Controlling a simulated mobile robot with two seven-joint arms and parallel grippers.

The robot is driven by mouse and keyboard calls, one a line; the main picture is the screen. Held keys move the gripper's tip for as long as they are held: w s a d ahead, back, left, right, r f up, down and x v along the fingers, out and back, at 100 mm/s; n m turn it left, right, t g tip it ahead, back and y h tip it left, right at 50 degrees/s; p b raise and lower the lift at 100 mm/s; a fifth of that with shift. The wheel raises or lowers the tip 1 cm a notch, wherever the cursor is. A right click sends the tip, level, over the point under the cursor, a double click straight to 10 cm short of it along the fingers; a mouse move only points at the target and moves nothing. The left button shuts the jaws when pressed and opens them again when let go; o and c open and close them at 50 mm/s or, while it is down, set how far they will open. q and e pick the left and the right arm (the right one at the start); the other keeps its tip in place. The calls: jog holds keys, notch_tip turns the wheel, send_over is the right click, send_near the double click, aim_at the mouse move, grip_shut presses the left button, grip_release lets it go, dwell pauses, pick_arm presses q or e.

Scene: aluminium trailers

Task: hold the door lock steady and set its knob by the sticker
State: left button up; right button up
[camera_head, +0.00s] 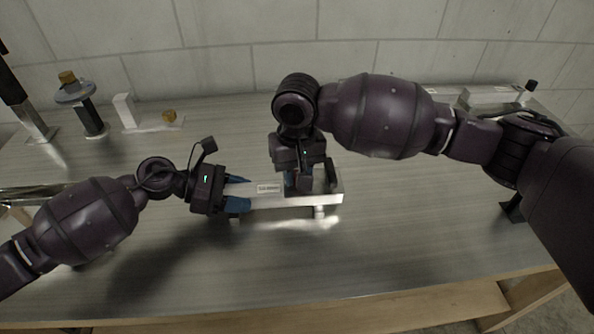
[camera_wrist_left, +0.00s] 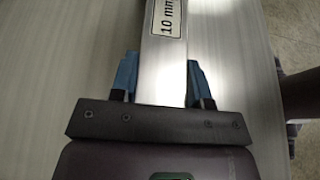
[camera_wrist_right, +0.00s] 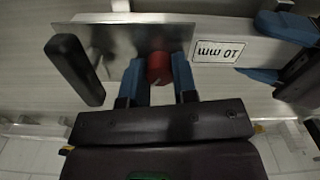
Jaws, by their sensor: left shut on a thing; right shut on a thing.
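The door lock (camera_head: 328,201) is a long silver metal bar lying across the bench in the middle. Its white sticker (camera_head: 269,188) reads "10 mm" in the left wrist view (camera_wrist_left: 167,18); it is upside down in the right wrist view (camera_wrist_right: 222,51). My left gripper (camera_head: 244,193) is shut on the bar's left end, one blue finger along each side. My right gripper (camera_wrist_right: 158,72) points down and is shut on the red knob (camera_wrist_right: 159,67), right of the sticker in the head view. A black handle (camera_wrist_right: 75,68) stands beside the knob. The knob's setting cannot be read.
At the back left stand a grey disc on a black post (camera_head: 75,93) and a white block with a brass knob (camera_head: 125,109). A pale box (camera_head: 489,95) lies at the back right. The metal bench top (camera_head: 400,230) is clear in front of the lock.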

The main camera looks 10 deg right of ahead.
jog(key=n, duration=0.6)
jog(key=shift+n, duration=0.3)
dwell(0.4)
jog(key=o, duration=0.9)
notch_tip(320, 180, up, 12)
jog(key=shift+r, duration=0.1)
pick_arm(q)
jog(key=o, duration=1.1)
jog(key=shift+o, duration=0.2)
jog(key=shift+a, duration=0.1)
